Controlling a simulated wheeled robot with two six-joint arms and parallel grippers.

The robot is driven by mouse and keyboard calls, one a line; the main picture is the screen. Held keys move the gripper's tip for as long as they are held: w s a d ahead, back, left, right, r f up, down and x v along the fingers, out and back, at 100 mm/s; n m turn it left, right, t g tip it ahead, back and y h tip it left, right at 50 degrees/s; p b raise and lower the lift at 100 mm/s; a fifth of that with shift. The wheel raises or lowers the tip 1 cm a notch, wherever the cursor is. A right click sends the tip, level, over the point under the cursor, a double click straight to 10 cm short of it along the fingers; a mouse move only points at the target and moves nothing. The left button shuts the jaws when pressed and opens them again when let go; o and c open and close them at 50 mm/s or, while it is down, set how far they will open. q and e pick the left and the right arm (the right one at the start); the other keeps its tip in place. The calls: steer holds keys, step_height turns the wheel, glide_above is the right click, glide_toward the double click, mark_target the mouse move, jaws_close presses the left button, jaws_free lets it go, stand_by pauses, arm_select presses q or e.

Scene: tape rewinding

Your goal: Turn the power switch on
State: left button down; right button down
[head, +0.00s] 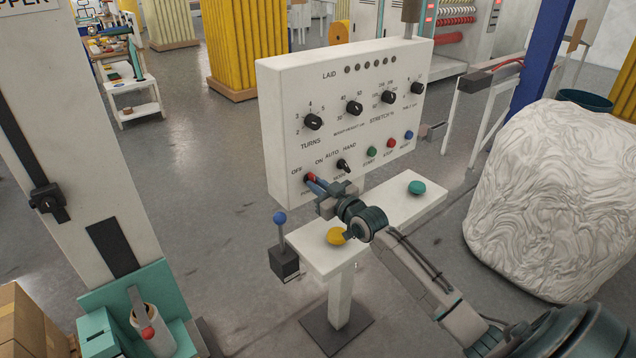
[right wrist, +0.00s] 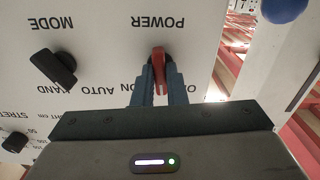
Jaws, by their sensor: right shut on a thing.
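The white control panel (head: 290,100) stands upright in the head view. The red power switch (head: 310,177) is at its lower left, under the OFF and ON labels. The switch also shows in the right wrist view (right wrist: 158,62), where the panel lettering is upside down. My right gripper (head: 318,187) is at the panel face, its two blue-grey fingers (right wrist: 157,88) shut on the red switch, one on each side. The red handle looks nearly upright in the right wrist view. The fingers hide part of it, so I cannot tell its exact setting. My left gripper is not in view.
The black mode knob (head: 343,165) is close to the right of the switch. Below the panel, a white shelf (head: 385,212) carries a yellow button (head: 336,236) and a green button (head: 417,187). A blue-topped lever (head: 280,218) stands at its left. A white wrapped bale (head: 555,200) is at right.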

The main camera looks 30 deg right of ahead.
steer(key=shift+r+m+p, duration=0.1)
steer(key=shift+m+p, duration=1.8)
steer(key=shift+m, duration=3.2)
steer(key=c, duration=1.5)
jaws_free()
steer(key=shift+o, duration=0.2)
